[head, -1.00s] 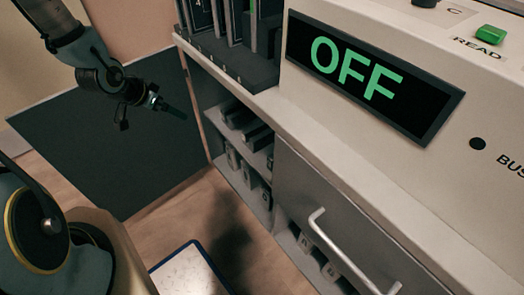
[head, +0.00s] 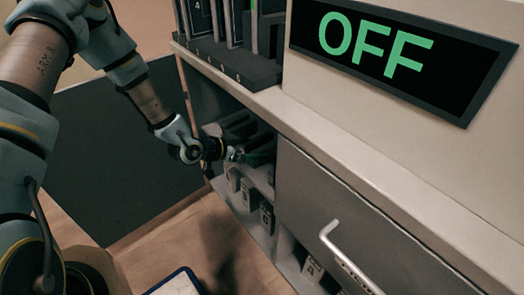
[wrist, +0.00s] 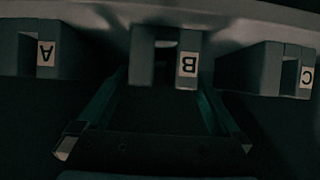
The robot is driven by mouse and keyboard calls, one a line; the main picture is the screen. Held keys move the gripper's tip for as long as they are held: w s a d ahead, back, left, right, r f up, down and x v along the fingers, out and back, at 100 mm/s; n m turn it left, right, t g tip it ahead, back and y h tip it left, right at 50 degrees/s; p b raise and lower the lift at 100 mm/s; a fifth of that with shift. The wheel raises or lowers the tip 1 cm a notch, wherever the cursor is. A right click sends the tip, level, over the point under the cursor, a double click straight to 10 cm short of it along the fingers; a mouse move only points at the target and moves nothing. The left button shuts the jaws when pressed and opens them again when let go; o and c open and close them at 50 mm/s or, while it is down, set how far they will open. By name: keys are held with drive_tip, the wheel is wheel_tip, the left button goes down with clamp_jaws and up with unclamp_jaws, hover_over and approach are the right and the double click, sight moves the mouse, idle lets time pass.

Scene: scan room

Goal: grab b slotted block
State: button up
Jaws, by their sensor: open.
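The B slotted block (wrist: 142,60) is grey, with a dark gap between two uprights and an upside-down B label. It stands at the top middle of the wrist view. My gripper (wrist: 163,92) is open, with one green finger toward each side of the block; I cannot tell whether they touch it. In the head view my gripper (head: 238,155) reaches into the open shelf cabinet at the level of the upper dark blocks. The labels on the shelf blocks there are too small to read surely.
An A block (wrist: 68,50) and a C block (wrist: 262,72) flank the B block with dark gaps between. The counter edge (head: 235,90) runs above the shelves. A closed drawer with a handle (head: 345,258) is to the right. A white-topped item (head: 180,285) is on the floor.

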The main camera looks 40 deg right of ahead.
sight(262, 147)
drive_tip(key=x, duration=0.4)
drive_tip(key=shift+d+f+b, duration=0.2)
drive_tip(key=shift+d+b, duration=0.15)
drive_tip(key=shift+w+r, duration=0.1)
clamp_jaws()
idle(0.4)
